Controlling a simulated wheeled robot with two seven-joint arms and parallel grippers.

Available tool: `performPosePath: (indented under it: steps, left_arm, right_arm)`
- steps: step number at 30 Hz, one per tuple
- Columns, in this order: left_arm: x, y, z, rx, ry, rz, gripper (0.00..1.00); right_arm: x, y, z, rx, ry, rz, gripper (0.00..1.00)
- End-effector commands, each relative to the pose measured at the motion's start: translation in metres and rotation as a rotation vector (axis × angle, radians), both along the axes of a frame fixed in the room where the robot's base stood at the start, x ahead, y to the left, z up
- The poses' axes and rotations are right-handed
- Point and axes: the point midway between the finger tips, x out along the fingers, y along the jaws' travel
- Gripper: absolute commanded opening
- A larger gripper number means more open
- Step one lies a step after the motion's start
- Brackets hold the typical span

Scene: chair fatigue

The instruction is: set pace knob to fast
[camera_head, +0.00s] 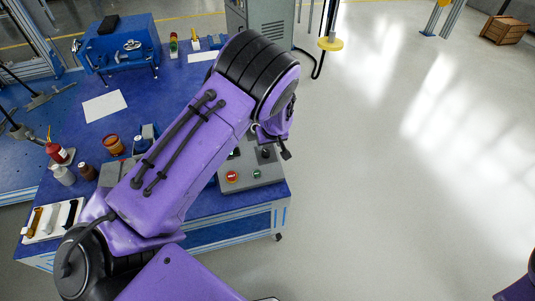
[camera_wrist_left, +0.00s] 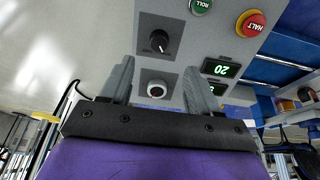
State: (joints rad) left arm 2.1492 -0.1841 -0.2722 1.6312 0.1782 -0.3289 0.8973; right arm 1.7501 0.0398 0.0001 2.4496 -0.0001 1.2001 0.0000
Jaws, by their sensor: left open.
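The grey control panel (camera_head: 270,177) stands at the right end of the blue bench, partly hidden behind my left arm. In the left wrist view a black knob (camera_wrist_left: 159,41) sits on a dark plate, and a pale round knob or button (camera_wrist_left: 156,90) sits on another plate closer to me. I cannot read a label that tells which is the pace knob. My left gripper (camera_wrist_left: 158,75) is open and empty, its fingers on either side of the pale one; contact cannot be told. It shows small in the head view (camera_head: 284,146). My right gripper is out of view.
The panel also has a red HALT button (camera_wrist_left: 251,23), a green ROLL button (camera_wrist_left: 201,6) and a green display (camera_wrist_left: 221,68) reading 20, upside down. Bottles, a cup (camera_head: 114,145) and a tray (camera_head: 48,236) occupy the bench's left.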

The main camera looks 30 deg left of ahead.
Motion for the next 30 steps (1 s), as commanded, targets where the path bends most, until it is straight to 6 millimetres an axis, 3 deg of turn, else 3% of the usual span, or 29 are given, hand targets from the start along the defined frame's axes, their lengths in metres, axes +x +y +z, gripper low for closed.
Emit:
performPosePath:
  steps: [4,15,20,27,28,30]
  left_arm:
    - [0.008,0.004,-0.006,0.005,0.007,0.011,0.61]
    - [0.026,0.027,-0.078,0.004,0.008,0.008,0.61]
    - [0.030,0.031,-0.090,0.005,0.007,0.007,0.61]
    - [0.030,0.031,-0.091,0.005,0.007,0.007,0.61]
    - [0.030,0.031,-0.091,0.005,0.007,0.007,0.55]
    - [0.030,0.031,-0.091,0.005,0.007,0.007,0.32]
  right_arm:
    - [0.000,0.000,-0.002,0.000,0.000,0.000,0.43]
    - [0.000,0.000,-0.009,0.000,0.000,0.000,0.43]
    - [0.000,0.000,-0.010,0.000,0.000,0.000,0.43]
    - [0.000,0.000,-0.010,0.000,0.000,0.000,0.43]
    - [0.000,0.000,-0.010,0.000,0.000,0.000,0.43]
    - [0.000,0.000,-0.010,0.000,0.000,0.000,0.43]
